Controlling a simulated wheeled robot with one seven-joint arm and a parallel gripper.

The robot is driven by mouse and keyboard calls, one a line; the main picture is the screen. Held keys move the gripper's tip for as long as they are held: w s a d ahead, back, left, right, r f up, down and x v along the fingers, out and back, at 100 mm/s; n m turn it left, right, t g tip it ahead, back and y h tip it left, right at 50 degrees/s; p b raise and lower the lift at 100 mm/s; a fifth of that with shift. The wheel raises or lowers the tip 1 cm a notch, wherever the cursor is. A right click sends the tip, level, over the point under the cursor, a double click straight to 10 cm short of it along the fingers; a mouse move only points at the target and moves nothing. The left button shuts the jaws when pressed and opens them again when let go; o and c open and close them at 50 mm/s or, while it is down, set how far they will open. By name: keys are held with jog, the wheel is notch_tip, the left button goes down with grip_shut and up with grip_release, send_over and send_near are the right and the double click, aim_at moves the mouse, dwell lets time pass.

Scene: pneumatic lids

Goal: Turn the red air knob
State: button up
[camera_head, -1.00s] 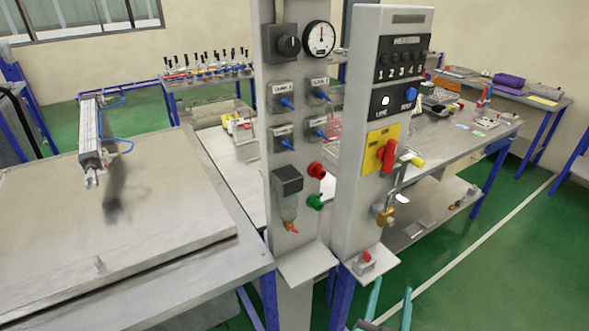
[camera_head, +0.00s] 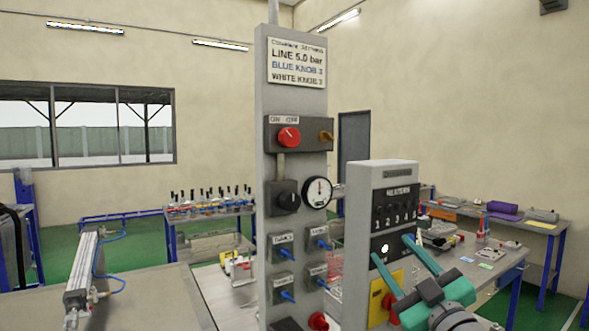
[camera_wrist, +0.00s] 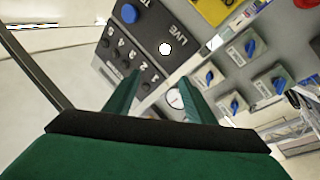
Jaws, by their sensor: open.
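A red round knob (camera_head: 289,137) sits on a dark box high on the grey post, above the black dial. Other red knobs show lower: one on the yellow plate (camera_head: 388,302) of the right-hand box, partly behind my gripper, and one at the post's bottom (camera_head: 318,321). I cannot tell from labels which is the air knob. My gripper (camera_head: 391,247) has teal fingers spread apart and empty, in front of the right-hand box (camera_head: 360,200), apart from the upper red knob. In the wrist view, my gripper (camera_wrist: 160,85) is open, with the pressure gauge (camera_wrist: 175,98) between its fingers.
A sign (camera_head: 297,62) on the post reads line 5.0 bar, blue knob 3, white knob 3. Blue-handled valves (camera_head: 283,253) are below the gauge. A metal-topped table (camera_head: 150,300) is at left.

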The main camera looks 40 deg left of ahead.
jog(key=s+a+r+n+g+y, duration=0.1)
jog(key=s+a+r+n+g, duration=0.15)
jog(key=r, duration=0.45)
jog(key=s+a+r+n+g, duration=0.1)
jog(key=s+a+r+n, duration=0.1)
jog(key=s+r+n, duration=0.35)
jog(key=n+g, duration=0.3)
jog(key=n, duration=0.1)
send_near(292, 138)
jog(key=shift+h, duration=0.3)
jog(key=x, duration=0.9)
jog(key=shift+r, duration=0.3)
jog(key=shift+s, duration=0.1)
jog(key=c, duration=1)
